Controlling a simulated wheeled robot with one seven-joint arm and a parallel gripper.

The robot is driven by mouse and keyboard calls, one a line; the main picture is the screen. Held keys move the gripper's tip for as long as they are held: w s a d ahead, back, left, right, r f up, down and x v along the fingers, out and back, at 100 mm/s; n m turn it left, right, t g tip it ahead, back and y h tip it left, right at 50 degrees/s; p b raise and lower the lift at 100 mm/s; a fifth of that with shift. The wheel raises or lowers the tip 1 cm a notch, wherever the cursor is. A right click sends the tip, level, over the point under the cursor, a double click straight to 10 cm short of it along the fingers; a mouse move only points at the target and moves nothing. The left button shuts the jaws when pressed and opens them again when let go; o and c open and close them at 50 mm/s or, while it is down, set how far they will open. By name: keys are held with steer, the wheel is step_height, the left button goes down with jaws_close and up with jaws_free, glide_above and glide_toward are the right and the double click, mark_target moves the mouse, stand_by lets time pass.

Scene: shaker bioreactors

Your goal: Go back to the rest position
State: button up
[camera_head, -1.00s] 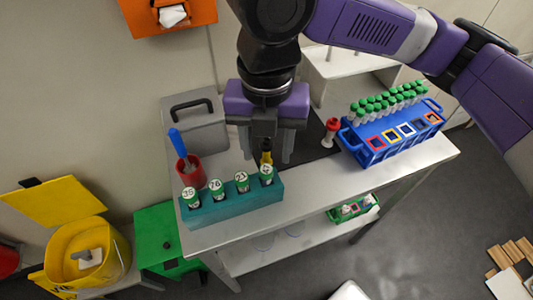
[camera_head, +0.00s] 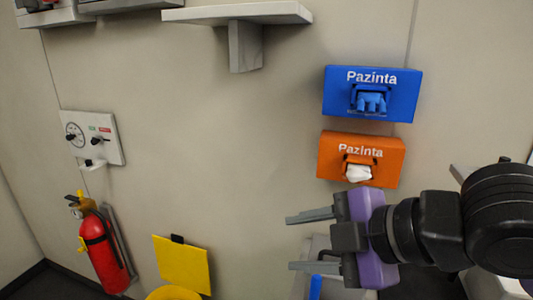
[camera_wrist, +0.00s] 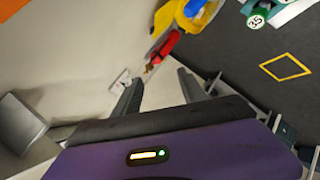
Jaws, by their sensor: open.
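My gripper (camera_head: 311,241) is at the lower right of the head view, raised in front of the wall and pointing left. Its two grey fingers are spread apart with nothing between them. In the wrist view the open fingers (camera_wrist: 160,88) point up the picture, towards the wall and floor beyond. A green-capped tube marked 35 (camera_wrist: 257,18) shows at the top right of the wrist view, well away from the fingers. The rest of the tube rack is outside the head view.
Blue (camera_head: 371,94) and orange (camera_head: 360,160) Pazinta dispensers hang on the wall above my gripper. A shelf (camera_head: 237,15) is higher up. A red fire extinguisher (camera_head: 103,250), a wall panel (camera_head: 92,138) and a yellow bin lid (camera_head: 182,263) are at left. The wall between is clear.

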step_height(320, 180, up, 14)
steer(key=w+m+t+y, duration=0.2)
steer(key=m+t+y, duration=0.4)
steer(key=m+t, duration=0.15)
steer(key=d+m+t+h, duration=0.3)
steer(key=d+m+t, duration=0.2)
steer(key=m+t, duration=0.2)
steer(key=s+d+f+m+h, duration=0.55)
steer(key=f+h, duration=0.25)
steer(key=f, duration=0.2)
steer(key=s+d+f+m+h, duration=0.5)
steer(key=s+f+m+h, duration=0.2)
steer(key=f, duration=0.3)
steer(key=s+f+n+g+y, duration=0.1)
steer(key=s+f+n+g, duration=0.1)
steer(key=s+f, duration=0.6)
steer(key=s+a+f+n+g+y, duration=0.1)
steer(key=s+f+n+g+y, duration=0.1)
steer(key=s+f, duration=0.7)
steer(key=s+n+g, duration=0.1)
steer(key=s+g, duration=0.1)
steer(key=s, duration=0.3)
steer(key=shift+g+y, duration=0.3)
steer(key=shift+g, duration=0.05)
steer(key=shift+a, duration=0.1)
stand_by(1.3)
